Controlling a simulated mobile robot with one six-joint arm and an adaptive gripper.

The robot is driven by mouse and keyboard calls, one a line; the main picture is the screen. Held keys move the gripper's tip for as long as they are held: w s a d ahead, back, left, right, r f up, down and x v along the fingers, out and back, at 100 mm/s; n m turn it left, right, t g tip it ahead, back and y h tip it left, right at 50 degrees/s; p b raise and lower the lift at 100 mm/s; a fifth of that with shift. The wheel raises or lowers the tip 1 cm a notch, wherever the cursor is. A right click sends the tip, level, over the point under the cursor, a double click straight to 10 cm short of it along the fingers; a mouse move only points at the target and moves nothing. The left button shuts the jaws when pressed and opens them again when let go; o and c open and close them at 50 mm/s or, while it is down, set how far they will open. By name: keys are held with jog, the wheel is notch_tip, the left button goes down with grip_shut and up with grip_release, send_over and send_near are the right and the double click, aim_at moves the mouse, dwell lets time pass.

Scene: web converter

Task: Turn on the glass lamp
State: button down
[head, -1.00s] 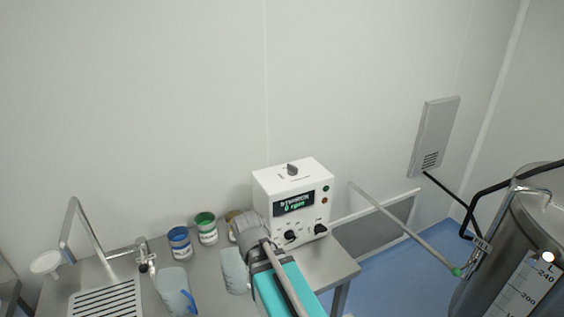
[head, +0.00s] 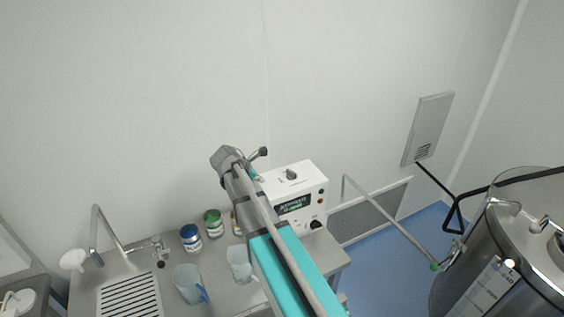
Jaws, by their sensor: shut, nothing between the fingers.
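I cannot tell any one thing as the glass lamp. A white control box (head: 305,183) stands on the steel table, with a top knob (head: 291,174), a green lit display, a red and a green button on its right side, and a black front knob (head: 316,224). A steel tank (head: 468,268) at the right has a bright white spot (head: 509,264) on it, perhaps a light or a reflection. My arm hides the box's left front. The small dark end of my gripper (head: 262,152) shows above and left of the box, shut, empty and apart from it.
Blue-labelled and green-lidded jars (head: 213,223), two clear jugs (head: 188,283) and a sink with a tap (head: 160,250) lie left of my arm. A pipe (head: 385,215) reaches from near the wall to the tank. The wall above the box is clear.

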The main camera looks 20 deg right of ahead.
aim_at(288, 173)
jog(key=r, duration=0.1)
jog(key=w+r+n, duration=0.1)
jog(key=w+r+n+p, duration=0.1)
jog(key=shift+w+d+h, duration=0.15)
jog(key=shift+d+h, duration=0.15)
jog(key=shift+d, duration=0.05)
jog(key=shift+d+f, duration=0.1)
jog(key=shift+f, duration=0.05)
jog(key=shift+b+x, duration=0.75)
jog(key=shift+x, duration=0.05)
jog(key=b+x, duration=0.5)
jog(key=x, duration=0.3)
jog(key=shift+w, duration=0.1)
jog(key=shift+w+d+b, duration=0.15)
jog(key=shift+d+b, duration=0.15)
jog(key=shift+b, duration=0.1)
jog(key=shift+w+d, duration=0.2)
jog(key=shift+d, duration=0.65)
jog(key=shift+w+d, duration=0.2)
jog(key=shift+d, duration=0.65)
